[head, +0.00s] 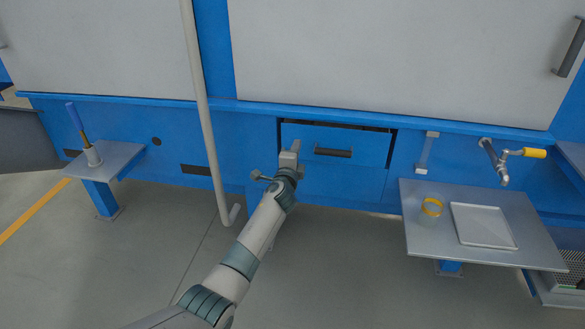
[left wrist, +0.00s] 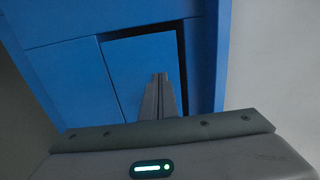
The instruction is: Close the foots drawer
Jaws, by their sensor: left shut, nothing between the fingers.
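The foots drawer (head: 350,143) is a blue front with a dark horizontal handle (head: 333,152), set low in the blue machine. A dark gap shows along its top edge, so it stands slightly out. My left gripper (head: 295,146) is shut and empty, its fingertips at the left part of the drawer front, left of the handle. In the left wrist view the shut fingers (left wrist: 159,82) point at the blue drawer front (left wrist: 135,68), with the dark gap beside it. I cannot tell whether they touch it. My right gripper is not in view.
A small shelf (head: 118,157) at the left holds a brush in a holder (head: 92,154). A grey pipe (head: 205,110) runs down left of my arm.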

